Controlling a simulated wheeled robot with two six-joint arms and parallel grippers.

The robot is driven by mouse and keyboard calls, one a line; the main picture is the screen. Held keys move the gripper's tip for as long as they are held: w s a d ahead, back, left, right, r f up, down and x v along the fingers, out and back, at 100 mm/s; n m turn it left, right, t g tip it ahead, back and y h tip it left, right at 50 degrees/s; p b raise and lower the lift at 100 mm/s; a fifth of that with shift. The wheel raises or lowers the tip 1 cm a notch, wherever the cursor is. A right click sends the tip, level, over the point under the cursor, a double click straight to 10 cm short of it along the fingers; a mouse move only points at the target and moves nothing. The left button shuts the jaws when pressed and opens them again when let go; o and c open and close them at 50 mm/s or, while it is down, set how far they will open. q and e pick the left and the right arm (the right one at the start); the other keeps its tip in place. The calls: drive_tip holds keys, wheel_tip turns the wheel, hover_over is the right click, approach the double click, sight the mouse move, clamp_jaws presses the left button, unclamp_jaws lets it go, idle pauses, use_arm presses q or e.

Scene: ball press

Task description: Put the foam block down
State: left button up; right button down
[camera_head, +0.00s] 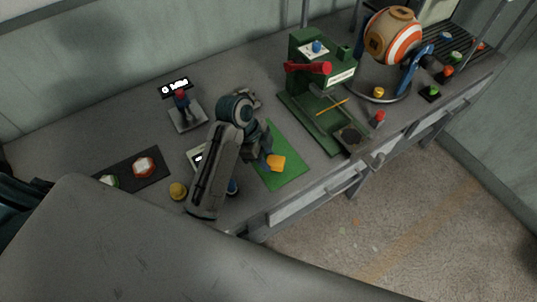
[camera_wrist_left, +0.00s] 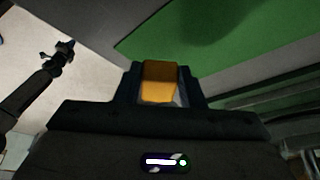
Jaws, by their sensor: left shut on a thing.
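The foam block (camera_head: 277,164) is small and orange-yellow, and it is at the tip of my left gripper (camera_head: 269,161) over the green mat (camera_head: 292,178). In the left wrist view the block (camera_wrist_left: 158,82) sits between the two dark fingers of my left gripper (camera_wrist_left: 160,90), which is shut on it. The green mat (camera_wrist_left: 215,28) lies beyond the fingers there. I cannot tell whether the block touches the mat. A dark arm with a gripper, seemingly my right one (camera_wrist_left: 62,50), shows small at the left of that view; its jaw state is unclear.
A green press (camera_head: 320,75) with a red handle stands right of the mat. A striped ball (camera_head: 393,38) on a stand is behind it. The bench's front edge is close to the mat.

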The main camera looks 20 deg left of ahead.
use_arm(q)
drive_tip(key=shift+w+a, duration=0.25)
drive_tip(key=shift+w, duration=0.95)
drive_tip(key=shift+w+f+p, duration=0.1)
drive_tip(key=shift+p, duration=0.2)
wheel_tip(320, 180, down, 3)
drive_tip(key=shift+f+p, duration=0.1)
drive_tip(key=shift+p, duration=0.5)
drive_tip(key=shift+f, duration=0.1)
use_arm(e)
drive_tip(key=shift+d+r, duration=0.2)
drive_tip(key=shift+r, duration=0.4)
drive_tip(key=shift+d+r, duration=0.15)
drive_tip(key=shift+r, duration=0.4)
use_arm(q)
drive_tip(key=o, duration=0.9)
drive_tip(key=shift+f, duration=0.15)
use_arm(e)
drive_tip(key=shift+a, duration=0.15)
